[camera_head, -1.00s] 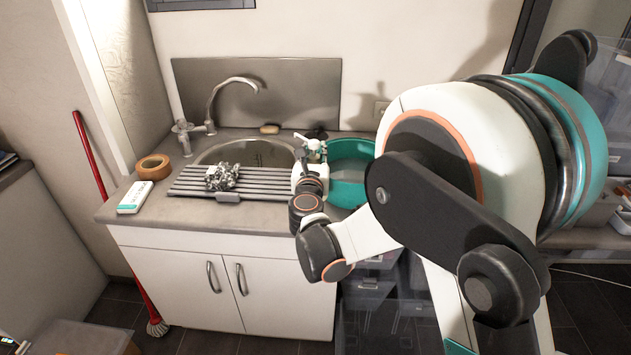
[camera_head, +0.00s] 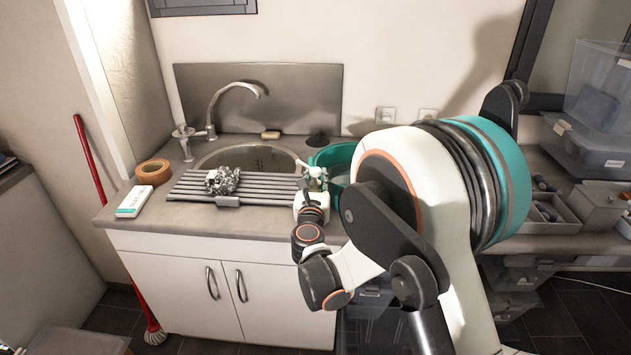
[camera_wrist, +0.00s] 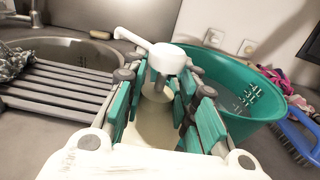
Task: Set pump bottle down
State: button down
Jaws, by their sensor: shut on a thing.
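The pump bottle has a white pump head (camera_wrist: 165,58) with a spout pointing to the upper left in the wrist view. Its pale body (camera_wrist: 155,122) stands between the teal finger pads of my gripper (camera_wrist: 160,92), which is shut on it. In the head view the small white pump top (camera_head: 316,171) shows at my gripper (camera_head: 312,184), by the right end of the drying rack and in front of the teal tub. The bottle's base is hidden, so I cannot tell whether it touches the counter.
A ribbed drying rack (camera_head: 255,188) with a metallic clump (camera_head: 222,180) lies left of my gripper. The sink (camera_head: 255,156) is behind it. The teal tub (camera_wrist: 235,85) stands close behind the bottle, with a blue brush (camera_wrist: 295,140) at right.

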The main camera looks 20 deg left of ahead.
jog(key=c, duration=1.3)
grip_release()
jog(key=shift+f, duration=0.1)
jog(key=shift+s, duration=0.25)
jog(key=p+v, duration=0.1)
jog(key=v, duration=1)
jog(key=shift+s+d+p, duration=0.1)
jog(key=shift+s+p, duration=0.15)
jog(key=shift+p, duration=0.1)
